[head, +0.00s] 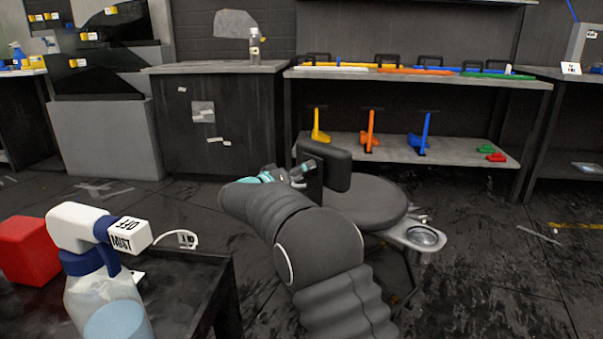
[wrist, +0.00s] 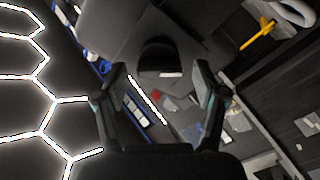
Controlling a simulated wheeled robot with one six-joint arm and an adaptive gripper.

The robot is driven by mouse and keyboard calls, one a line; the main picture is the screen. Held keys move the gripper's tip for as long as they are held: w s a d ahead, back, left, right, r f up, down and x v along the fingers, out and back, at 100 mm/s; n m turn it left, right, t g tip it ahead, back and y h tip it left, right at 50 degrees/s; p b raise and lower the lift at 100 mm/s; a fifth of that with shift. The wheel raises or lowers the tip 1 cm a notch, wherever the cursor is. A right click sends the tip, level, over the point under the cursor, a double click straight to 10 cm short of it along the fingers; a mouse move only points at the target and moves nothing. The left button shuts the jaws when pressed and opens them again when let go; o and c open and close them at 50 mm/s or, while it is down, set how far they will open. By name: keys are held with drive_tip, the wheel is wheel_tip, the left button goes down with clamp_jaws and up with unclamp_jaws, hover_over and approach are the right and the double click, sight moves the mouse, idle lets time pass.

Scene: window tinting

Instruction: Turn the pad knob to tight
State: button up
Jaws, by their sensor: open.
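In the wrist view the two fingers of my gripper (wrist: 160,82) stand apart, with nothing gripped between them. A dark rounded piece (wrist: 158,56) with a small white label lies ahead, between and beyond the fingertips; I cannot tell if it is the pad knob, nor read its setting. In the head view my gripper (head: 284,175), with teal parts, is beyond my grey arm and partly hidden by it. It is beside a dark upright pad (head: 326,164) above a round stool seat (head: 372,203). I cannot tell whether they touch.
A spray bottle (head: 105,290) labelled OFF and MIST and a red block (head: 28,250) stand on a dark table at the left. A metal tray (head: 415,237) juts from the stool. A shelf unit (head: 420,143) with coloured tools stands behind. Floor at the right is mostly clear.

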drive_tip(key=c, duration=1.1)
drive_tip(key=shift+c, duration=0.2)
